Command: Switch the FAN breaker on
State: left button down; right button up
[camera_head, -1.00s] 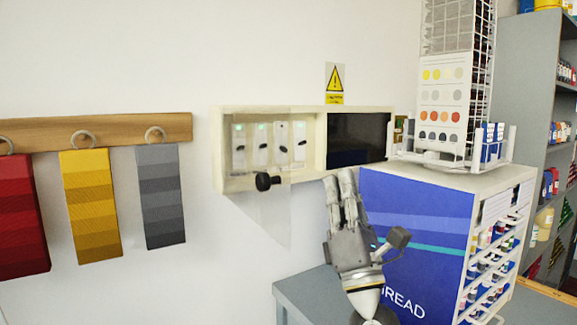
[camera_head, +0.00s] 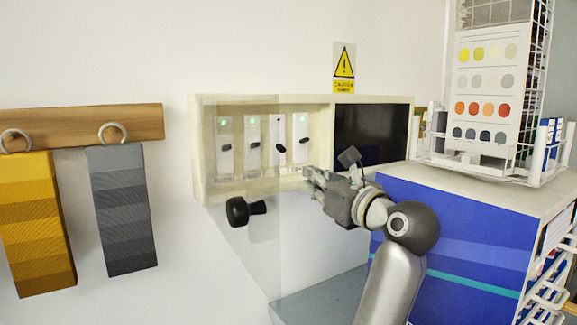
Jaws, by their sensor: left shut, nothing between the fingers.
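A cream wall box (camera_head: 262,100) holds a row of several white breakers with small black levers. Three have a green light at the top: the first (camera_head: 224,140), the second (camera_head: 252,140) and the rightmost (camera_head: 301,135). The third breaker (camera_head: 279,150) shows no light and its lever sits at a different tilt. I cannot read which label is FAN. A clear door (camera_head: 262,255) with a black knob (camera_head: 240,211) stands open toward me. My left gripper (camera_head: 312,180) is shut and empty, just below and right of the rightmost breaker, apart from it. My right gripper is out of view.
A dark panel (camera_head: 370,132) fills the box's right side. A blue thread cabinet (camera_head: 470,235) with a wire rack (camera_head: 490,165) stands at the right. Grey (camera_head: 122,215) and yellow (camera_head: 37,225) swatches hang at the left. A warning sign (camera_head: 344,68) is above.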

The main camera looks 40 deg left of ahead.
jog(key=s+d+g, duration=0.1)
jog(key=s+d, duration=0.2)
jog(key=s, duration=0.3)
pick_arm(q)
jog(key=p+x, duration=0.3)
jog(key=x, duration=0.6)
jog(key=shift+a+p, duration=0.35)
jog(key=shift+a, duration=0.05)
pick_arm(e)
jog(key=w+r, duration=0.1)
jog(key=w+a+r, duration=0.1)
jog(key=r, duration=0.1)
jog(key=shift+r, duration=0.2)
pick_arm(q)
jog(key=shift+r, duration=0.1)
